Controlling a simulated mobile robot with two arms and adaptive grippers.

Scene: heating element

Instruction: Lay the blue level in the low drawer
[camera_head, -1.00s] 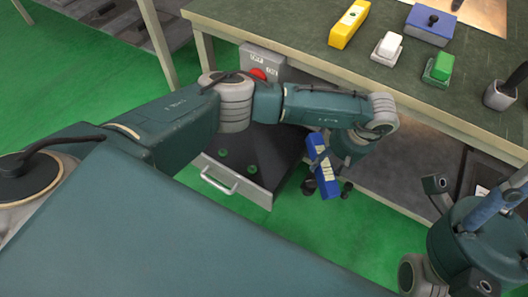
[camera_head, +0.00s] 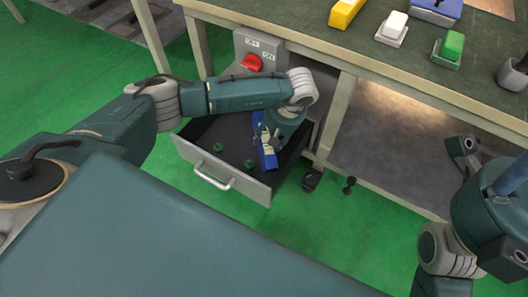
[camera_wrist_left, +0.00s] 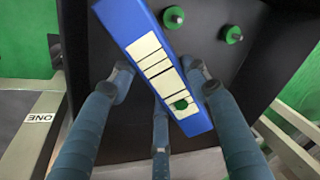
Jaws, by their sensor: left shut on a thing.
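The blue level (camera_wrist_left: 130,22) is a long blue bar with a pale marked strip, seen large in the left wrist view. My left gripper (camera_wrist_left: 158,80) is shut on it, with fingers at both sides. In the head view the level (camera_head: 258,122) is slanted over the right part of the low drawer (camera_head: 250,188), partly hidden by my left gripper (camera_head: 267,138). The drawer is pulled open, grey with a dark floor. I cannot tell whether the level touches the floor. Part of my right arm shows at the right edge; its gripper cannot be made out.
Several small green knobbed pieces (camera_head: 248,164) lie in the drawer left of the level. A grey box with a red switch (camera_head: 252,62) stands behind it. The workbench (camera_head: 300,22) above carries a yellow block (camera_head: 345,12), a white block (camera_head: 393,24) and a green block (camera_head: 452,46).

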